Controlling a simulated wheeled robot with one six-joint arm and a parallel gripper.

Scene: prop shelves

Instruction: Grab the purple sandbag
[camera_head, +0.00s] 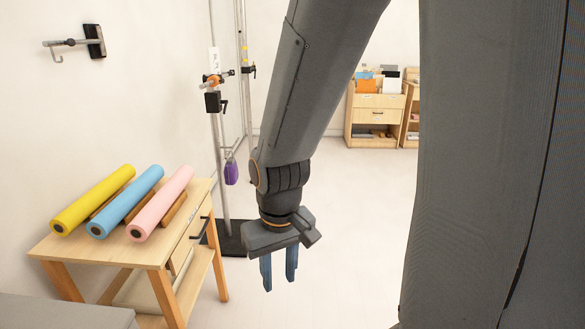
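The purple sandbag (231,173) hangs low from the metal stand (221,130), in the middle of the view. It is small and partly close behind my arm's wrist in the picture. My gripper (279,281) points down in the foreground, lower and to the right of the sandbag. Its two blue-grey fingers are apart, with an empty gap between them. It does not touch the sandbag.
A wooden table (155,248) with yellow (93,201), blue (125,202) and pink (160,204) rolls stands at left. The stand has a dark base (232,238). A wooden cabinet (376,114) stands at the back. Open floor lies right of my gripper.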

